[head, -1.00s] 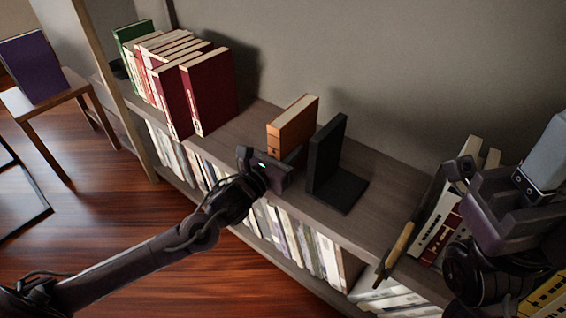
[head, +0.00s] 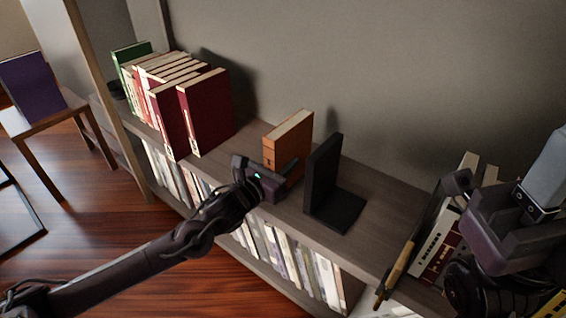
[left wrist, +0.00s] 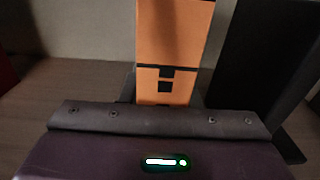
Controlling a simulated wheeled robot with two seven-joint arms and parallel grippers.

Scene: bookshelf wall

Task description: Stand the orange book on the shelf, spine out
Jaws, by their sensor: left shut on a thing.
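The orange book (head: 285,143) is upright above the shelf top (head: 375,200), between the dark red books and a black bookend (head: 323,185). Its orange spine (left wrist: 174,40), with black bands and a small black mark, faces my left wrist camera. My left gripper (head: 282,178) is shut on the book's lower part from the front. The gripper hides the book's bottom edge, so I cannot tell whether it touches the shelf. In the left wrist view the bookend (left wrist: 265,60) stands close to the book's right, with a narrow gap. My right gripper (head: 500,220) is at the right; its fingers are unclear.
Dark red books (head: 207,112) and a green book (head: 130,52) stand left on the shelf, with bare shelf before the orange book. White and red books (head: 440,245) stand at the right. A purple book (head: 32,80) stands on a stool (head: 45,118). The wall is behind.

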